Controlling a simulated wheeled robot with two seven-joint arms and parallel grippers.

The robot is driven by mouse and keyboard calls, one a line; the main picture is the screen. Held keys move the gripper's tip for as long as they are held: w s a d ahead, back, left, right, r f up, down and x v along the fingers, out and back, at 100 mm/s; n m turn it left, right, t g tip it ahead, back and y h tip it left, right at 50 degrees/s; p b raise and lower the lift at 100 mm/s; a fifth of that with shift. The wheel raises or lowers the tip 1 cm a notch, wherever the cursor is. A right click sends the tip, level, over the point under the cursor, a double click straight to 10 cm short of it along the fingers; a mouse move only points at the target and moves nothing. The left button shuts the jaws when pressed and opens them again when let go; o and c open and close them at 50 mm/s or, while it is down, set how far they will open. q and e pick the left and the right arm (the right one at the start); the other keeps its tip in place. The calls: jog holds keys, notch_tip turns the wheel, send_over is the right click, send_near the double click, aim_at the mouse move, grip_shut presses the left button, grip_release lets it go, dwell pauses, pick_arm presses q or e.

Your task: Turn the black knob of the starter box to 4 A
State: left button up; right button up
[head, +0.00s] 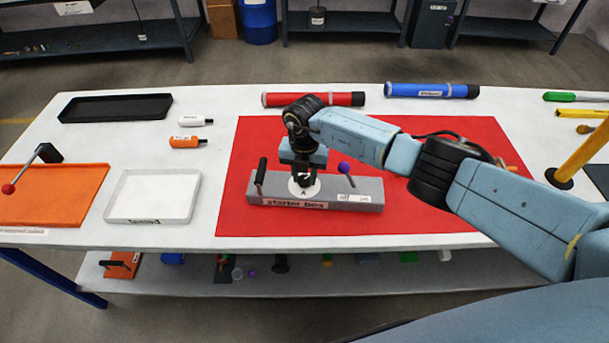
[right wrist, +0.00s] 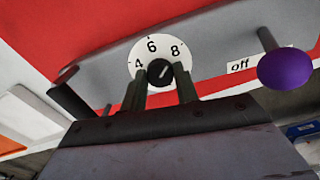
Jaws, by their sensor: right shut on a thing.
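The grey starter box (head: 345,196) lies on the red mat, its label "starter box" facing the front. On its top is a white dial (right wrist: 151,49) marked 4, 6 and 8. The round black knob (right wrist: 160,72) sits in the dial. Its white mark points to the upper right in the right wrist view, on the 8 side and away from the 4. My right gripper (head: 304,178) comes down from above, its fingers (right wrist: 161,90) shut on the knob from both sides. In the head view the gripper mostly hides the knob. My left gripper is not in view.
A black-handled lever (head: 261,172) stands at the box's left end. A purple ball-topped lever (head: 344,168) stands on the right, by the "off" label (right wrist: 239,66). A red tube (head: 335,99) lies behind the box. A white tray (head: 152,195) is left of the mat (head: 420,215).

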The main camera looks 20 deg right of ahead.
jog(key=n+b, duration=0.2)
jog(key=n, duration=0.2)
jog(key=shift+n, duration=0.3)
jog(key=n+b, duration=0.2)
jog(key=n, duration=0.1)
jog(key=shift+f+n, duration=0.1)
jog(key=shift+n, duration=0.3)
jog(key=n+b, duration=0.4)
jog(key=n, duration=0.3)
jog(key=shift+n+b, duration=0.75)
jog(key=shift+n, duration=0.15)
jog(key=n+b, duration=0.1)
jog(key=n, duration=0.2)
jog(key=shift+b, duration=0.3)
jog(key=shift+n, duration=0.4)
pick_arm(q)
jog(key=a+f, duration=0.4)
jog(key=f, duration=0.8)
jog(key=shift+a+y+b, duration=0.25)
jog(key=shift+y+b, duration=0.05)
jog(key=shift+b, duration=0.1)
pick_arm(e)
jog(key=shift+n, duration=0.3)
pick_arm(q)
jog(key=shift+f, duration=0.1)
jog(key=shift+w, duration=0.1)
